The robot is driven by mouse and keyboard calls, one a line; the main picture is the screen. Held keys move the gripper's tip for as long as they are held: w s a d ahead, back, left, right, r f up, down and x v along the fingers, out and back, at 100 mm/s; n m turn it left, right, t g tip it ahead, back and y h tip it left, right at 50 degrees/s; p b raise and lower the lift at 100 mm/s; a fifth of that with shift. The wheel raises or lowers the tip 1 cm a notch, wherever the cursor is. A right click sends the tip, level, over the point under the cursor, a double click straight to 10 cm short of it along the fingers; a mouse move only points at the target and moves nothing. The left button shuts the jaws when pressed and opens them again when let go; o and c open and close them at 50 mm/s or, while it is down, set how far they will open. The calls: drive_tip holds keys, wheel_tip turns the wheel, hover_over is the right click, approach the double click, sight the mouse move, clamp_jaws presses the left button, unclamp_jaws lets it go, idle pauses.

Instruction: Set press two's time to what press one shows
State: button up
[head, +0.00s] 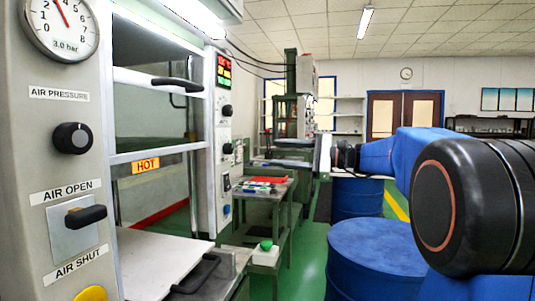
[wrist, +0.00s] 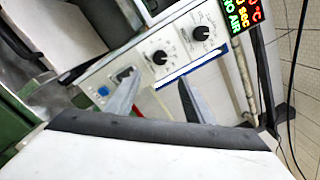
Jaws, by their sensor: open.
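The near press (head: 207,160) has a narrow control panel with a lit display (head: 223,71), an upper black knob (head: 227,110) and a lower black knob (head: 228,148). Its display lines are too small to read surely. In the wrist view, a tilted white panel shows a black knob (wrist: 160,57), another black knob (wrist: 201,33), a blue button (wrist: 103,91) and part of a display (wrist: 234,14) reading "sec" and "NO AIR". I cannot tell which press number this panel has. My gripper (wrist: 159,82) is open and empty, its fingers in front of the panel, apart from the knobs.
An air pressure gauge (head: 60,27), a black knob (head: 72,138) and an air lever (head: 85,215) are at the near left. Another green machine (head: 292,115) stands behind a work table (head: 262,190). Blue drums (head: 375,255) stand below my arm.

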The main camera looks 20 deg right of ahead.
drive_tip(key=shift+v, duration=1.4)
